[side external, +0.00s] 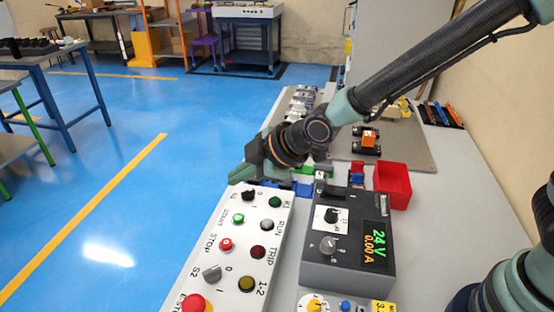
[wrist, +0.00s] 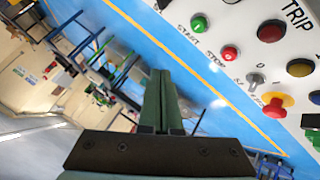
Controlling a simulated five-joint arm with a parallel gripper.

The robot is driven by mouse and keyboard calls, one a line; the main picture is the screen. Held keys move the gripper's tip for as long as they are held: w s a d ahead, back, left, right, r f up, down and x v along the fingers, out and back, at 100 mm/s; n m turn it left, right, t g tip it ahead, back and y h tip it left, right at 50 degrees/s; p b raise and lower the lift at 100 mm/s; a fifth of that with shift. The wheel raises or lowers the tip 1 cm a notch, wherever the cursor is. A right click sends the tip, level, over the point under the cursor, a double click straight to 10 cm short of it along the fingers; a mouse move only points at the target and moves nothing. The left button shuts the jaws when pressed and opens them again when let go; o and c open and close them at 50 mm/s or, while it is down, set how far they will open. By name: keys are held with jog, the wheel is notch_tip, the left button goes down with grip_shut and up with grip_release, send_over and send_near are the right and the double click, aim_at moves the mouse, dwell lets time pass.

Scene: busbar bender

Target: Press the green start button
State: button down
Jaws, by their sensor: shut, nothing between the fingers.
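The white control panel (side external: 225,262) lies on the bench, and its upper part also shows in the wrist view (wrist: 225,12). The green start button (side external: 238,218) is near the panel's far left, above the red stop button (side external: 226,244). In the wrist view the green button (wrist: 199,24) is right of my fingertips, beside the START label. My gripper (side external: 238,176) is shut and empty. It appears just beyond the panel's far left corner, apart from the button. In the wrist view its fingers (wrist: 161,76) point away over the blue floor. Their exact height above the panel is unclear.
A black selector knob (side external: 248,194) and a dark green lamp (side external: 275,202) sit near the start button. A red mushroom button (side external: 194,303) is at the near end. A grey power supply (side external: 348,240) stands right of the panel, with a red bin (side external: 393,186) behind.

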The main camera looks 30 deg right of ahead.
jog(key=shift+f, duration=3.8)
jog(key=shift+f, duration=0.1)
jog(key=shift+d+f, duration=0.1)
jog(key=shift+f, duration=0.2)
jog(key=shift+f, duration=0.4)
jog(key=shift+r, duration=0.8)
notch_tip(320, 180, up, 5)
jog(key=shift+r, duration=0.1)
